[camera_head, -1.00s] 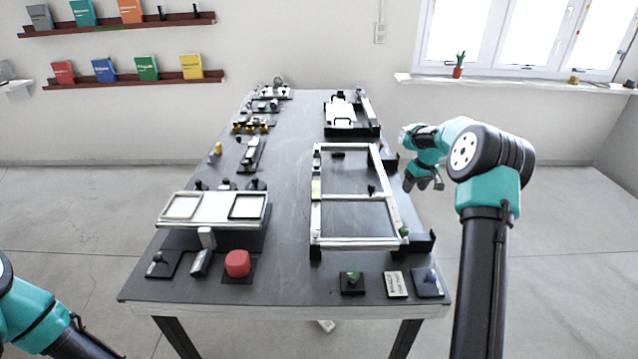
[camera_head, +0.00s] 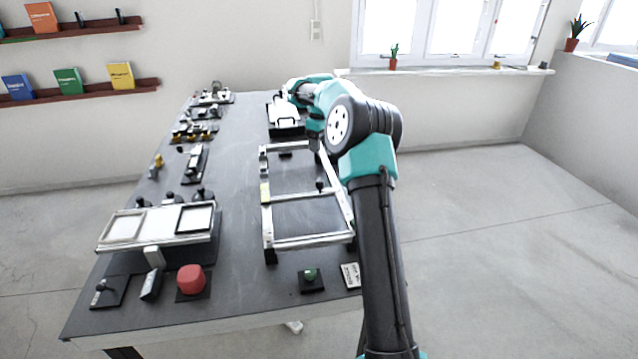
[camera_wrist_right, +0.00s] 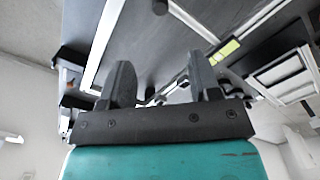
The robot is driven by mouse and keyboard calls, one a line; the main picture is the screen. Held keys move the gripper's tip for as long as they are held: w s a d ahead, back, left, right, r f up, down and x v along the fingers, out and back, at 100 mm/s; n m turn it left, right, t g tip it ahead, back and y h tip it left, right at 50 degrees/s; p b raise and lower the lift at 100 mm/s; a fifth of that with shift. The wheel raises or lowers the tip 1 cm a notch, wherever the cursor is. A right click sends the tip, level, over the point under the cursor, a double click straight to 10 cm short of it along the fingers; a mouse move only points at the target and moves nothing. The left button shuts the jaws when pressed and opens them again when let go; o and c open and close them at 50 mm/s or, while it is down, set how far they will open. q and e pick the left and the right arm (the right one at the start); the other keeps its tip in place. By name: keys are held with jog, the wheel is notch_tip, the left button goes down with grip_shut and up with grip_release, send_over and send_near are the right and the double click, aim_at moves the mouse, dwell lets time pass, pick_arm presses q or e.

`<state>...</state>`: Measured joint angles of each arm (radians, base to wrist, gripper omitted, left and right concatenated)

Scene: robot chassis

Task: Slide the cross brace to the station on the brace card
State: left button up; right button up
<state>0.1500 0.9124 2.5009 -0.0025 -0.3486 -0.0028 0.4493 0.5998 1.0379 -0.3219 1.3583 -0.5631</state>
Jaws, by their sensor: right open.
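The white chassis frame (camera_head: 267,218) lies on the dark table, with long side rails and several crossbars. A middle crossbar (camera_head: 305,196), likely the cross brace, spans the rails beside a yellow mark (camera_head: 265,191) on the left rail. The yellow mark also shows in the right wrist view (camera_wrist_right: 228,50). A small white card (camera_head: 351,275), perhaps the brace card, lies at the near edge, partly hidden by my arm; its print is unreadable. My right gripper (camera_head: 315,146) points down near the far right end of the frame. Its fingers (camera_wrist_right: 162,80) are apart, with nothing visibly held.
A green knob on a black base (camera_head: 311,280) and a red button (camera_head: 190,279) stand near the front edge. A raised white panel with two square frames (camera_head: 158,226) is on the left.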

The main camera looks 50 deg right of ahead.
aim_at(320, 181)
notch_tip(320, 181, down, 16)
jog(key=shift+f, duration=0.1)
dwell(0.5)
jog(key=shift+c, duration=0.3)
grip_shut()
